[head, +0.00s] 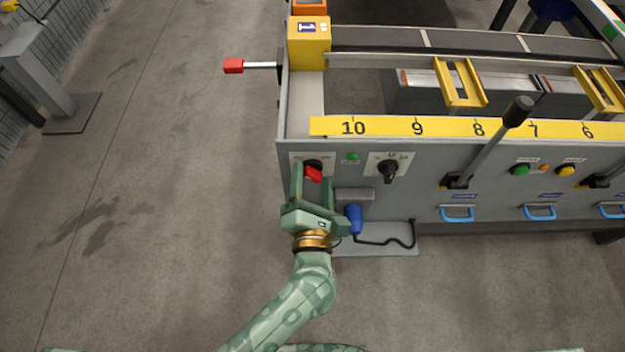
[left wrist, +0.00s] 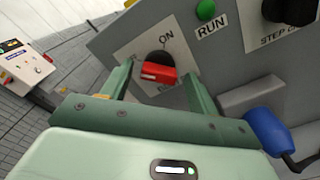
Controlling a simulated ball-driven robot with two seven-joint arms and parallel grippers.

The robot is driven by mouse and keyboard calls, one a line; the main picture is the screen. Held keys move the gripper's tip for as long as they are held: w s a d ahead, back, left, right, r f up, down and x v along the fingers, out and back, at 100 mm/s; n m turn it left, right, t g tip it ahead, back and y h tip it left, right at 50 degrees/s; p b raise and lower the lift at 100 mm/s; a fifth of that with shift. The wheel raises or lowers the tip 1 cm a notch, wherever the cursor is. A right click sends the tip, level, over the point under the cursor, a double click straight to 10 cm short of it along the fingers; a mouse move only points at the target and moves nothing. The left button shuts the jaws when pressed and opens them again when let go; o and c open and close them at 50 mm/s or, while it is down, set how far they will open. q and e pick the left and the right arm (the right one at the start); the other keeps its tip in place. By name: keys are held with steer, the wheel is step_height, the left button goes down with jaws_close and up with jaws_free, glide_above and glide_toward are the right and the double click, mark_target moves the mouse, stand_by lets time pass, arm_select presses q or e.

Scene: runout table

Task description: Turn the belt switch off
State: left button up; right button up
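The belt switch (head: 313,173) is a red handle on a black round base, on a white plate at the left end of the grey front panel. In the left wrist view the red handle (left wrist: 158,72) lies below the word ON; a lower label is mostly hidden. My left gripper (head: 312,178) is at the switch, its fingers apart on either side of the handle. In the left wrist view (left wrist: 157,84) gaps show between the fingers and the handle, so it is open. Whether either finger touches the switch is unclear. My right gripper is not in view.
Right of the switch are a green RUN lamp (head: 351,157) and a black step knob (head: 388,171). A blue plug-like part (head: 355,218) with a black cable is close to my left gripper's right side. A long lever (head: 490,142) stands further right.

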arm_select(q)
steer(key=shift+s, duration=0.35)
steer(key=s+p, duration=0.2)
steer(key=s, duration=0.9)
steer(key=shift+s+p, duration=0.2)
steer(key=shift+p, duration=0.2)
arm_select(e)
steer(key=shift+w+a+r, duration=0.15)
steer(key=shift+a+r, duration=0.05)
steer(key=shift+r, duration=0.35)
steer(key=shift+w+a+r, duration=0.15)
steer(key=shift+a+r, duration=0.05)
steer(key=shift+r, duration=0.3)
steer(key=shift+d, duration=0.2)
